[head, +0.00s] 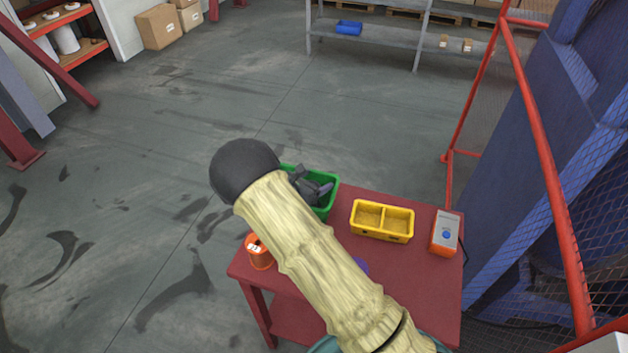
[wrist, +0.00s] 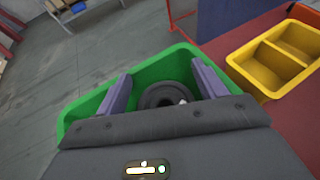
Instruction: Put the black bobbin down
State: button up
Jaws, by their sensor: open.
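The black bobbin (wrist: 165,95) shows in the wrist view inside the green bin (wrist: 75,112), between my gripper's two fingers. Its near part is hidden by my gripper body. My gripper (wrist: 160,75) is open, with one finger on each side of the bobbin and gaps visible between them. In the head view my gripper (head: 314,187) is over the green bin (head: 329,202), at the back left of the red table. I cannot make out the bobbin there. Whether the bobbin rests flat on the bin floor is hidden.
An orange spool (head: 259,252) stands at the table's left edge. An empty yellow two-compartment bin (head: 383,237) and a grey-orange box with a blue button (head: 445,233) are to the right on the red table (head: 433,283). A purple thing (head: 361,265) is mostly behind my arm. A red-framed mesh fence (head: 545,165) stands right.

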jog(key=shift+s+f+p, duration=0.1)
jog(key=shift+s+p, duration=0.05)
jog(key=shift+p, duration=0.15)
jog(key=shift+s+a, duration=0.15)
jog(key=shift+a, duration=0.15)
jog(key=r+b+v, duration=0.1)
jog(key=b+v, duration=0.1)
jog(key=v, duration=0.9)
jog(key=shift+r, duration=0.1)
